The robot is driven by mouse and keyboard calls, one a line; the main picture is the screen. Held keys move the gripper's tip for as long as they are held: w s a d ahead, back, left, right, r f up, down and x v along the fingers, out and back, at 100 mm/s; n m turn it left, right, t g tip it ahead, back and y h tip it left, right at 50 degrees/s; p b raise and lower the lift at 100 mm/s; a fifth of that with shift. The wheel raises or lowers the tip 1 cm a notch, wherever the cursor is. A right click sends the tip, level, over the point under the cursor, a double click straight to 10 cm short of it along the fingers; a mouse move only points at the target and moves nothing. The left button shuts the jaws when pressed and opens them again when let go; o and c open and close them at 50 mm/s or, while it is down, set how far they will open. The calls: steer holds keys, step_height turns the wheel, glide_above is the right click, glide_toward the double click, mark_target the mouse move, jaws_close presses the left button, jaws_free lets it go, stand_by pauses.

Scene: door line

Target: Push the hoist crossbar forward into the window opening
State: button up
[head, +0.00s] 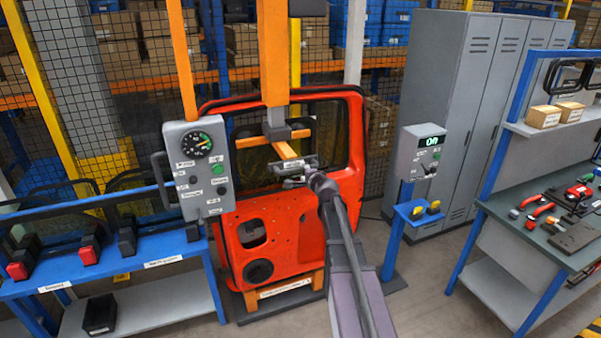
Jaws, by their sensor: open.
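The hoist's thick orange mast (273,60) hangs down in front of the red door (290,235). At its lower end is a grey block, and the orange crossbar (287,150) shows just below it, across the door's window opening (335,135). I cannot tell how deep the crossbar sits in the opening. My gripper (284,171) is open at the end of my arm, just below and in front of the crossbar's near end. It holds nothing that I can see. Whether it touches the bar is unclear.
A grey control box with a dial (198,168) and side handle stands left of the door. A post with a lit display box (421,151) stands at right. A blue bench (150,270) is at left, a tool workbench (545,225) at right. Grey lockers (450,70) stand behind.

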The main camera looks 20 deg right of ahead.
mark_target(301, 170)
steer(key=shift+x, duration=1.7)
jaws_close()
